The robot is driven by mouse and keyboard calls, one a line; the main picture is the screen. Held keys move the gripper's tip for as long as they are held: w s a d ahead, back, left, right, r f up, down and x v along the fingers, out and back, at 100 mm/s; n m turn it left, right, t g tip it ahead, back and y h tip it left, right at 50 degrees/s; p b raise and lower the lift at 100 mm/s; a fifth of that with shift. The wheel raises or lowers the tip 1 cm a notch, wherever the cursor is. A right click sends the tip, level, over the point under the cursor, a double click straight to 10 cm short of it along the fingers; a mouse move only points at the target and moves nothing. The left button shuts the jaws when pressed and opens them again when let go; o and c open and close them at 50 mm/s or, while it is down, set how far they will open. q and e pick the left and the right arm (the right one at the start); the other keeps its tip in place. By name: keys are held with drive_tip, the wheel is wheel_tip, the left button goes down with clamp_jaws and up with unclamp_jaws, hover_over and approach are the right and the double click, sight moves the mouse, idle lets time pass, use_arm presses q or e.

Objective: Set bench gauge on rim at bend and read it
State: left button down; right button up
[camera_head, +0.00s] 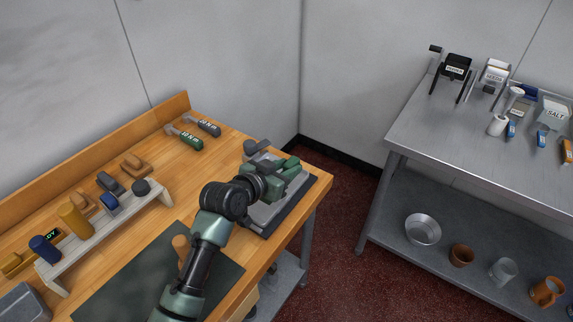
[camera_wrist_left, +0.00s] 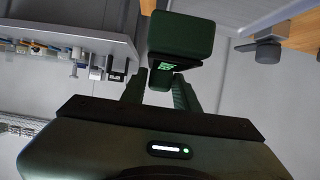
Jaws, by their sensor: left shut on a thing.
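My left gripper (camera_head: 280,178) reaches over the right end of the wooden bench and is shut on a dark green block-shaped thing, which appears to be the bench gauge (camera_wrist_left: 181,36). In the left wrist view the gauge sits between the finger ends, with a small lit green display (camera_wrist_left: 163,68) whose reading is too small to make out. Below the gripper is a grey flat fixture (camera_head: 262,215) with a raised edge, partly hidden by my arm. I cannot tell whether the gauge touches a rim, and no bend is clear. My right gripper is not in view.
The wooden bench (camera_head: 150,205) holds a rack (camera_head: 105,232) of handled tools at left, two labelled tools (camera_head: 185,138) at the back and a dark mat (camera_head: 125,285) in front. A grey knob (camera_head: 252,147) stands behind the gripper. A steel table (camera_head: 430,135) stands right, across open floor.

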use_arm(q)
drive_tip(key=b, duration=0.3)
hover_over(286, 199)
wheel_tip(286, 199, down, 6)
drive_tip(key=shift+w+r, duration=0.1)
drive_tip(key=shift+w, duration=0.05)
drive_tip(key=shift+f+b, duration=0.3)
drive_tip(key=shift+f, duration=0.1)
drive_tip(key=shift+r+p, duration=0.1)
drive_tip(key=shift+p, duration=0.35)
idle(0.6)
drive_tip(key=shift+f+b, duration=0.55)
drive_tip(key=shift+f, duration=0.45)
idle(0.4)
drive_tip(key=c, duration=1)
unclamp_jaws()
drive_tip(key=shift+o, duration=0.2)
